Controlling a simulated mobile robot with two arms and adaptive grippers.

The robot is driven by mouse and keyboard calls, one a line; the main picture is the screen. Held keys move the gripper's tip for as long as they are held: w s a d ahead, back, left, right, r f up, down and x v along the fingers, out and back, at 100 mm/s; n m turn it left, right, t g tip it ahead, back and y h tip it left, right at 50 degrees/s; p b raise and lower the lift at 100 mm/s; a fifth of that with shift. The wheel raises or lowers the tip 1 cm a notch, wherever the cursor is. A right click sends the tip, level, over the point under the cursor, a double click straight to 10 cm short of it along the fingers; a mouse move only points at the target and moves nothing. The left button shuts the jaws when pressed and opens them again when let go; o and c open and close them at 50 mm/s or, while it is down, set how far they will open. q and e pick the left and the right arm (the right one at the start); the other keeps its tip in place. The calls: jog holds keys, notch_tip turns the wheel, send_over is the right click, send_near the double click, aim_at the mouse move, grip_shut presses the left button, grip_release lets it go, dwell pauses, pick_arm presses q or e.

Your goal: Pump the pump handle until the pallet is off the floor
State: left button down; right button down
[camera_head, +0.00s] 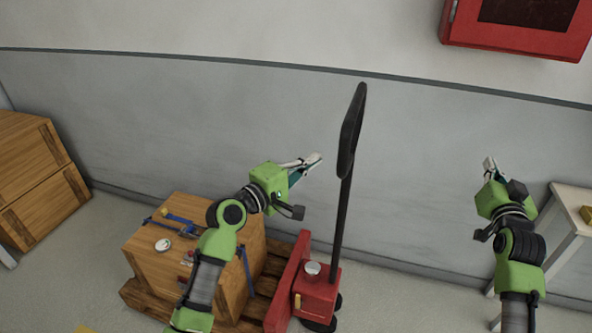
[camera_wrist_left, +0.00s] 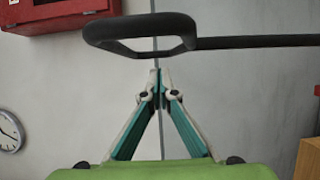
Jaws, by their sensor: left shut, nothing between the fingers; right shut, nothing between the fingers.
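The black pump handle (camera_head: 350,130) is a long loop on a shaft that rises nearly upright from the red pump base (camera_head: 316,288). The loop also shows in the left wrist view (camera_wrist_left: 140,30), just past my fingertips. My left gripper (camera_head: 316,159) is shut and empty, a little to the left of the loop; I cannot tell whether it touches. It also shows in the left wrist view (camera_wrist_left: 157,78). My right gripper (camera_head: 489,163) is shut and empty, well to the right of the handle. The wooden pallet (camera_head: 262,282) lies under a crate, partly hidden by my left arm.
A wooden crate (camera_head: 160,262) carrying tools stands on the pallet. Larger wooden boxes (camera_head: 35,180) stand at the far left. A white table (camera_head: 572,200) is at the right. A red wall cabinet (camera_head: 520,45) hangs above. Floor between pump and table is clear.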

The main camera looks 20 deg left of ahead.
aim_at(346, 167)
pick_arm(q)
jog(key=d, duration=0.1)
jog(key=s+d, duration=0.1)
jog(key=d, duration=0.1)
jog(key=shift+d, duration=0.3)
jog(key=d, duration=0.4)
jog(key=shift+w+d, duration=0.1)
jog(key=shift+d, duration=0.2)
jog(key=shift+a, duration=0.1)
